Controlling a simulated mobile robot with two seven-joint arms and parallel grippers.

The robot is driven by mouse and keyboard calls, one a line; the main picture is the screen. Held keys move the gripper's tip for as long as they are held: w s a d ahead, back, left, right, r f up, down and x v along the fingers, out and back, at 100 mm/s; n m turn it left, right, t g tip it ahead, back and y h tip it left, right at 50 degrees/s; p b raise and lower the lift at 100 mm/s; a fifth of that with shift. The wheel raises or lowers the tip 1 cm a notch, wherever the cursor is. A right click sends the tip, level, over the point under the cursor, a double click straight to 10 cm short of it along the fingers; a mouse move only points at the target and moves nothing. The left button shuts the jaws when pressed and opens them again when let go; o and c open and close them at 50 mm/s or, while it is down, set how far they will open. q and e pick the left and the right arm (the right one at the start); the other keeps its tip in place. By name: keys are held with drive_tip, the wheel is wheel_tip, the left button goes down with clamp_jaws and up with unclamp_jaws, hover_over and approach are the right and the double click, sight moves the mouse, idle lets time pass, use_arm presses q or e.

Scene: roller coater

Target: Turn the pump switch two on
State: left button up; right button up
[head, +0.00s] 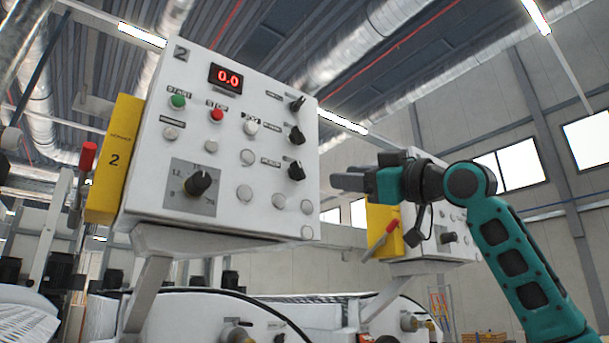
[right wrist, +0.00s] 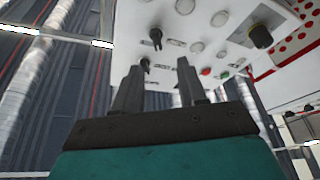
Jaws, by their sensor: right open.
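The white control panel (head: 225,150), marked 2, faces me in the head view. Three black rotary switches run down its right side: top (head: 297,103), middle (head: 296,134) and bottom (head: 296,171). Their labels are too blurred to tell which is the pump switch. My right gripper (head: 338,180) is just right of the panel, level with the bottom switch and apart from it. In the right wrist view its two fingers (right wrist: 158,68) are open and empty. One black switch (right wrist: 145,64) shows near the fingertips and another (right wrist: 156,38) beyond them. My left gripper is out of view.
The panel also carries a red 0.0 display (head: 226,78), a green button (head: 178,101), a red button (head: 216,114) and a large dial (head: 199,183). A yellow box (head: 116,160) is on its left side. A second panel (head: 450,222) stands behind my right arm.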

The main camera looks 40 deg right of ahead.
sight(301, 170)
drive_tip(key=p+x, duration=0.1)
drive_tip(key=x, duration=0.2)
drive_tip(key=p+x, duration=0.1)
drive_tip(key=x, duration=0.3)
drive_tip(key=r+p+x, duration=0.1)
drive_tip(key=x, duration=0.3)
drive_tip(key=shift+s+d+p, duration=0.1)
drive_tip(key=shift+d+p, duration=0.05)
drive_tip(key=shift+p, duration=0.15)
drive_tip(key=shift+w+r, duration=0.15)
drive_tip(key=shift+w, duration=0.55)
clamp_jaws()
